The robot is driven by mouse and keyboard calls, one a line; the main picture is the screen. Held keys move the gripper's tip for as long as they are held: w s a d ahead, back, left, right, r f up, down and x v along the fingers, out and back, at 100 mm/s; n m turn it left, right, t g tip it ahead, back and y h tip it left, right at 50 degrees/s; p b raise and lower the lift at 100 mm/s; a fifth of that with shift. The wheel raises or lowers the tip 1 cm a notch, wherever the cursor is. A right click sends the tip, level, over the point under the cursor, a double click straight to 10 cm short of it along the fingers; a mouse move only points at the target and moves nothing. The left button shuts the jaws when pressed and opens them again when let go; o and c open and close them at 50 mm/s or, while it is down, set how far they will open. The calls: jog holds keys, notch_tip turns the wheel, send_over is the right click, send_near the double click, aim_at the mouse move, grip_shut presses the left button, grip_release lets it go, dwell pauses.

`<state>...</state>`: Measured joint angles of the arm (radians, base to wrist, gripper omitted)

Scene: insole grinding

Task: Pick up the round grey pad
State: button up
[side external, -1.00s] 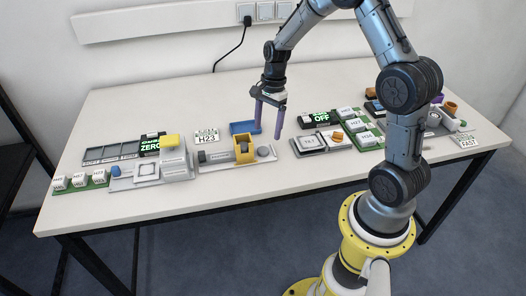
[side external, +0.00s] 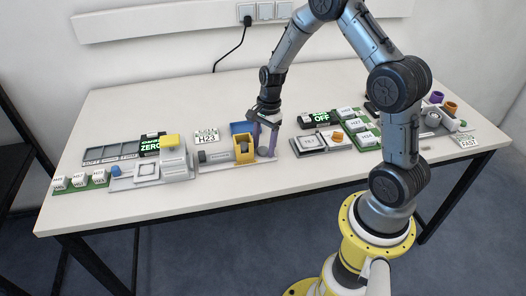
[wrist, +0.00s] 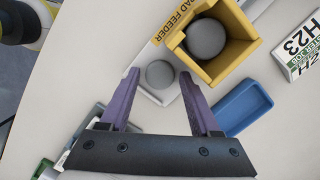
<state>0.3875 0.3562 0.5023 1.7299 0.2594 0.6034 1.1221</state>
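A round grey pad (wrist: 159,74) lies on the pale base plate (wrist: 158,92), just outside the mouth of the yellow pad feeder (wrist: 242,62). A second grey round piece (wrist: 205,38) sits inside the feeder box. My gripper (wrist: 159,82) has its two purple fingers apart, one on each side of the outer pad, with visible gaps between. In the side external view my gripper (side external: 266,152) is low beside the yellow feeder (side external: 243,150), fingers pointing down. I cannot tell the exact fingertip height above the plate.
A blue tray (wrist: 250,106) stands close to the right finger in the wrist view. An H23 card (wrist: 298,42) lies farther right. The table front is clear.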

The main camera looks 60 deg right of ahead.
grip_shut()
jog(key=shift+r, duration=0.1)
